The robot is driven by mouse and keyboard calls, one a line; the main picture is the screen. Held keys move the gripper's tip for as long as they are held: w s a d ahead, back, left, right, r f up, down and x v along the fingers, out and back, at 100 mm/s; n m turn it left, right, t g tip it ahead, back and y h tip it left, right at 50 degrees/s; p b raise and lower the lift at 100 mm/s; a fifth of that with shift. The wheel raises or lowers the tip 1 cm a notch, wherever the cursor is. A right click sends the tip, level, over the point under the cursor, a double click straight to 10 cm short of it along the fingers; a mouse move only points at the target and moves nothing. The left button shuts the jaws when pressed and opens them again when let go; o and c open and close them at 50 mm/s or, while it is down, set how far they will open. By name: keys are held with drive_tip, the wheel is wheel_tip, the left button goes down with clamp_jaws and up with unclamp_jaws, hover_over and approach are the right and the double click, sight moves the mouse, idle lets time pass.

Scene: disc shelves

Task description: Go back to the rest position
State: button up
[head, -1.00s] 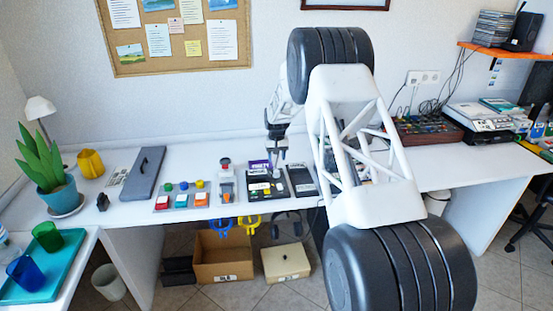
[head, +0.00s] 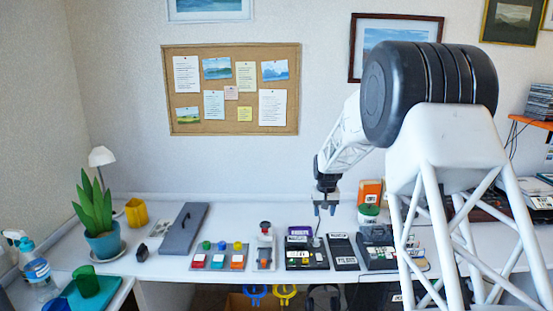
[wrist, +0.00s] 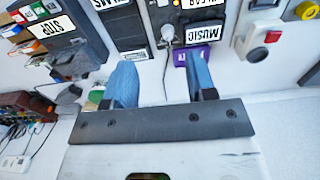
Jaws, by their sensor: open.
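My gripper (head: 325,209) is open and empty in the head view, pointing down above the desk near the black device with a purple label. The same black device (head: 306,258) sits below my gripper in the head view. Its purple part (head: 299,231) is at its back edge.
A black FILMS box (head: 343,252) and a STOP-labelled device (wrist: 40,30) stand beside it. A panel of coloured buttons (head: 219,262) and a red-button box (head: 265,250) are to the left. A potted plant (head: 100,221) is farther left.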

drive_tip(key=s+r, duration=0.6)
drive_tip(key=s, duration=0.4)
drive_tip(key=s+r+t, duration=0.1)
drive_tip(key=s+r, duration=0.4)
drive_tip(key=s, duration=0.4)
drive_tip(key=s+r, duration=0.6)
drive_tip(key=s, duration=0.4)
drive_tip(key=s+f+t, duration=0.1)
drive_tip(key=s+f, duration=0.1)
drive_tip(key=s, duration=2.8)
drive_tip(key=shift+s+d, duration=0.3)
drive_tip(key=shift+s, duration=0.05)
